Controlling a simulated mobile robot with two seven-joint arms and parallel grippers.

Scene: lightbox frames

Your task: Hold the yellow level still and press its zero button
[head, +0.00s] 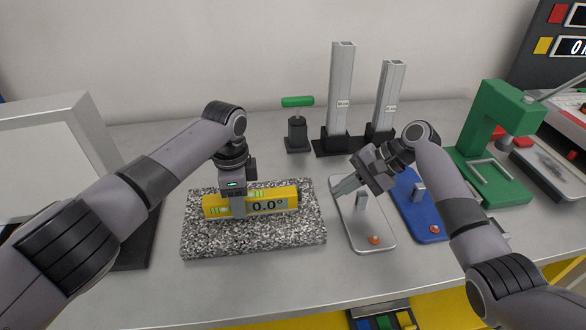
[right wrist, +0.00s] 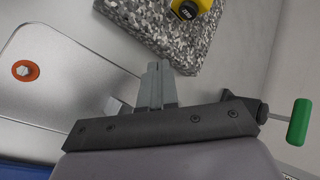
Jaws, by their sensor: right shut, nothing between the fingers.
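The yellow level (head: 275,197) lies along the speckled granite block (head: 270,238). Its display reads 0.0° and a green vial shows at its left end. My left gripper (head: 238,207) comes down over the level left of the display, one finger in front of its face; it appears shut on the level, the far finger hidden. In the right wrist view, one end of the level (right wrist: 205,5) shows at the top edge, with a dark button (right wrist: 187,10) on it. My right gripper (head: 344,187) is shut and empty, right of the granite block and apart from the level.
A silver plate with a red button (head: 374,239) lies below my right gripper, a blue one (head: 420,215) beside it. Two metal columns (head: 341,90) and a green-handled tool (head: 297,102) stand behind. A green press (head: 490,150) is at right. The front table strip is clear.

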